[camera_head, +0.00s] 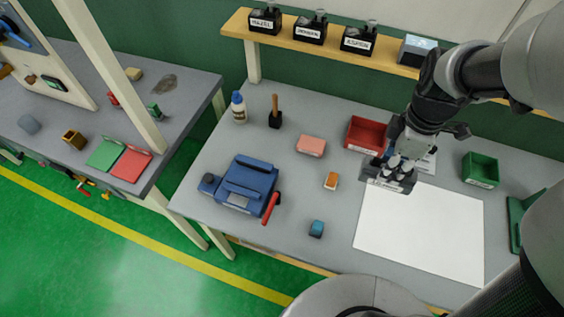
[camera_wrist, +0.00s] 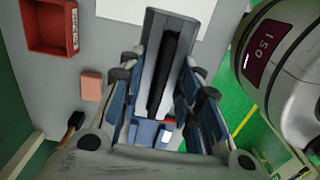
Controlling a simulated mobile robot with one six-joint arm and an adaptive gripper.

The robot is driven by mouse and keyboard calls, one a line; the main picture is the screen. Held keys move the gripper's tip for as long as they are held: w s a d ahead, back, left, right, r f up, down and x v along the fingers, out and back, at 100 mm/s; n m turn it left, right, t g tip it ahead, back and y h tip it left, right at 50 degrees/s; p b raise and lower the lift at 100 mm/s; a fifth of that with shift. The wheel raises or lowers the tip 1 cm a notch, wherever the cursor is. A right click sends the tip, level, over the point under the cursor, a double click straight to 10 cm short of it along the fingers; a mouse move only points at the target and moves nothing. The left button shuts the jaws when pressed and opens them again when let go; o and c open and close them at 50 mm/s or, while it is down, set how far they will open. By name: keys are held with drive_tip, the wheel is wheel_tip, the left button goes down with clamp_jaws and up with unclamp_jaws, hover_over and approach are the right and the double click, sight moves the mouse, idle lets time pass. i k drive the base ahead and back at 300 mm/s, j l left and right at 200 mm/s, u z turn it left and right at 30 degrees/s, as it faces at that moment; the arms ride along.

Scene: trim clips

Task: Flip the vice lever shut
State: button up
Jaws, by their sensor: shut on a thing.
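The blue vice (camera_head: 247,182) sits on the left part of the grey workbench. Its red lever (camera_head: 271,208) sticks out at its right side and slants toward the bench's front edge. Part of the vice shows low between my fingers in the wrist view (camera_wrist: 146,132), with a bit of red lever (camera_wrist: 168,121). My gripper (camera_head: 398,165) is well to the right of the vice, above the bench near the white sheet. It is shut on a dark grey part (camera_head: 387,181), a long channel-like piece in the wrist view (camera_wrist: 172,50). The fingers hide some of this part.
A white sheet (camera_head: 430,225) covers the bench's right. A green bin (camera_head: 480,169) stands beyond. A bottle (camera_head: 239,107) stands behind the vice.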

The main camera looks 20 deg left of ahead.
sight(249, 179)
drive_tip(key=j+u, duration=0.15)
drive_tip(key=j, duration=0.3)
drive_tip(key=i+j+u, duration=0.15)
drive_tip(key=j, duration=0.3)
drive_tip(key=j+u, duration=0.15)
drive_tip(key=j, duration=0.3)
